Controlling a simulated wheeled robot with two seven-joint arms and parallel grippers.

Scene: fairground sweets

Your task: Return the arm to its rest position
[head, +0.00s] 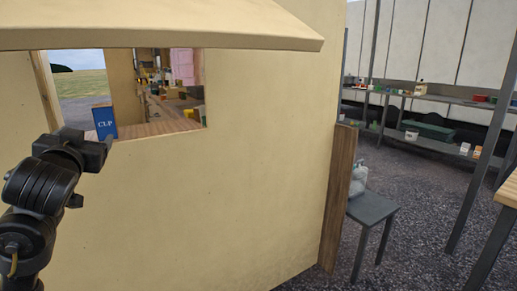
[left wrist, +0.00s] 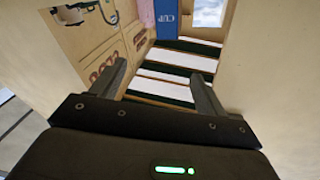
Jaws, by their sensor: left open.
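My left arm comes in from the lower left of the head view, dark and jointed. Its gripper (head: 98,160) is raised in front of the cream stall wall, just below and left of the serving opening. In the left wrist view the two fingers of the left gripper (left wrist: 156,70) stand well apart with nothing between them. A blue box or sign marked CUP (head: 104,122) stands upright at the left of the opening's sill, beyond the gripper. It also shows at the top of the left wrist view (left wrist: 167,16). My right gripper is in neither view.
The cream stall wall (head: 240,180) fills the middle, with an overhanging awning (head: 160,25) above. Inside the opening is a cluttered counter. To the right are a grey stool (head: 372,208) with a pale bag (head: 358,182), metal shelves (head: 440,98) and open gravel.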

